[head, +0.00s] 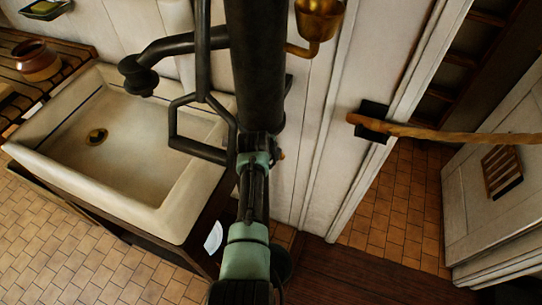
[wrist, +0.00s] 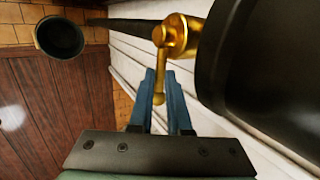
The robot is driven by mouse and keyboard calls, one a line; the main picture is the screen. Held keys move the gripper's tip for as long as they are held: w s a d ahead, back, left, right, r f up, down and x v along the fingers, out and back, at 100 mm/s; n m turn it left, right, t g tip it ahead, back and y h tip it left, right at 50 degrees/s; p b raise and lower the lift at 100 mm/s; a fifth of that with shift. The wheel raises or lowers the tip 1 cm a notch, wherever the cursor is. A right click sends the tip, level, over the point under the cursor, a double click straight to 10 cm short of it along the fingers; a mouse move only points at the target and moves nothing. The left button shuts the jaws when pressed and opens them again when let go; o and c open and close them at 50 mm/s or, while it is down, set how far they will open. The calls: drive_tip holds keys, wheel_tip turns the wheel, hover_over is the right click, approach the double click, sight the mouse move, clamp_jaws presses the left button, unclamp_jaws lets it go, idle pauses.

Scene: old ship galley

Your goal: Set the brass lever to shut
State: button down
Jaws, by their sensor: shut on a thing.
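The brass lever (wrist: 159,88) hangs from a brass valve fitting (wrist: 178,35) on the side of a thick black cylinder (wrist: 270,60) in the wrist view. Its rounded handle points down the picture, towards my wrist. My gripper (wrist: 161,84) has its two blue fingers on either side of the handle, shut on it. In the head view the upright black column (head: 258,70) stands in the middle, with my arm below it. Only a small brass-coloured bit shows beside the column's lower end, so the lever and fingertips are mostly hidden there.
A pale sink (head: 110,150) stands left of the column, with black bent pipes (head: 190,43) around it. A brass cup (head: 318,18) is at upper right. Tiled floor (head: 75,250) lies below.

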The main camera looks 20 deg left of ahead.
drive_tip(key=c, duration=0.9)
unclamp_jaws()
drive_tip(key=shift+o, duration=0.2)
drive_tip(key=shift+d, duration=0.15)
